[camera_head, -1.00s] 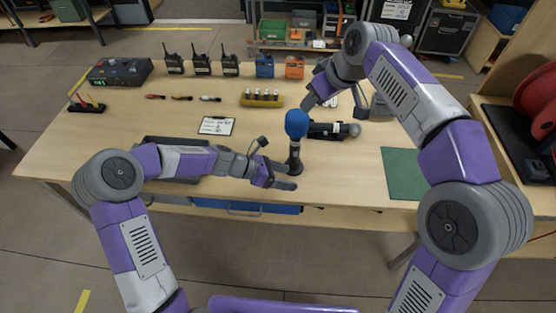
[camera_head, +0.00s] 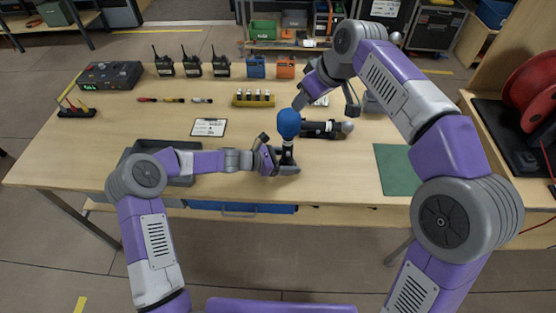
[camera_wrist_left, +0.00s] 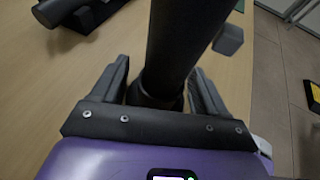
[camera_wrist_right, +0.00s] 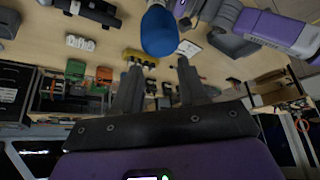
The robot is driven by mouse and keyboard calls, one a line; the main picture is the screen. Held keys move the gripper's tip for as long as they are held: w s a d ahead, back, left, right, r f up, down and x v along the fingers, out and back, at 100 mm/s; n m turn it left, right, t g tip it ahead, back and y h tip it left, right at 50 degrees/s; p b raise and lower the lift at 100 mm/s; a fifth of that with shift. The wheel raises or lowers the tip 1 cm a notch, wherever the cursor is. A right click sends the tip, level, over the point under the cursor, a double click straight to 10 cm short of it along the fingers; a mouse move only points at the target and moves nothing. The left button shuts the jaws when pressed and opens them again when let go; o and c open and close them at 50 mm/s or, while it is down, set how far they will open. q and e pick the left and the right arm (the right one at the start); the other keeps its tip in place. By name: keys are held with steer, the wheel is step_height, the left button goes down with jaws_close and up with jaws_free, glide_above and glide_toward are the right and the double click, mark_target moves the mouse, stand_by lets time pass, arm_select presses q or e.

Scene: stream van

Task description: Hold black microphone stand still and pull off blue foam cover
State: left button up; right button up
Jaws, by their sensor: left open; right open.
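The black microphone stand (camera_head: 287,153) stands upright near the table's front edge, with the blue foam cover (camera_head: 289,123) on its top. My left gripper (camera_head: 283,165) is low at the stand. In the left wrist view the black stand (camera_wrist_left: 180,45) rises between the two open fingers (camera_wrist_left: 160,90), which look apart from it. My right gripper (camera_head: 325,105) is above and to the right of the foam cover, open and empty. In the right wrist view the blue foam cover (camera_wrist_right: 159,32) is beyond the open fingers (camera_wrist_right: 155,85).
A black microphone with a grey head (camera_head: 325,129) lies just right of the stand. A green mat (camera_head: 398,169) is farther right, and a grey tray (camera_head: 170,165) lies left. A clipboard (camera_head: 209,127) and a yellow battery holder (camera_head: 253,98) lie behind.

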arm_select(q)
steer(key=shift+w+d+f, duration=0.25)
steer(key=shift+d, duration=0.4)
